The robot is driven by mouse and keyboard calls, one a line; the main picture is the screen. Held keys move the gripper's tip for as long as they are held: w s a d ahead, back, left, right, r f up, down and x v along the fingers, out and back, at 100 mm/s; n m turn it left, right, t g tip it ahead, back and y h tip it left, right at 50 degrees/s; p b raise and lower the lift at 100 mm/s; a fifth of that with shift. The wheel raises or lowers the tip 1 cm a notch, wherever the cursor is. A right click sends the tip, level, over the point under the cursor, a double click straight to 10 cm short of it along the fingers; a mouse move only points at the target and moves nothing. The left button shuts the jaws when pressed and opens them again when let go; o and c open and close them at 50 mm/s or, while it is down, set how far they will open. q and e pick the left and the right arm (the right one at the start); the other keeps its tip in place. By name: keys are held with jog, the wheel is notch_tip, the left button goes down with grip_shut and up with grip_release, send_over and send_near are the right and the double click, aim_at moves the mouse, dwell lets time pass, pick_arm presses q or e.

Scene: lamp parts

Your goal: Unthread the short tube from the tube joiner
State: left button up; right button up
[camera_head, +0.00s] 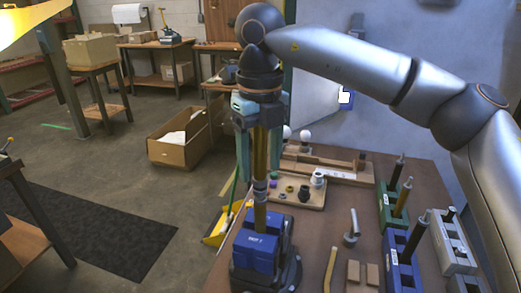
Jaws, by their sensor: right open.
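My right gripper (260,168) comes down from above with its fingers apart, on either side of an upright upper brass tube (260,148). A dark grey tube joiner (260,189) sits just below the fingertips, at the foot of this tube. A lower brass tube (260,214) runs from the joiner down into a blue holder block (256,248). I cannot tell which tube is the short one. The gripper hides the upper tube's top end. My left gripper is out of view.
The holder stands near the left edge of the brown table (312,232). Behind it is a wooden tray (294,192) with small rings. To the right are a bent tube (330,268), a blue rack (402,262) and a green rack (393,208) with upright rods. A cardboard box (180,145) is on the floor.

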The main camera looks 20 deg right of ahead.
grip_shut()
dwell(0.5)
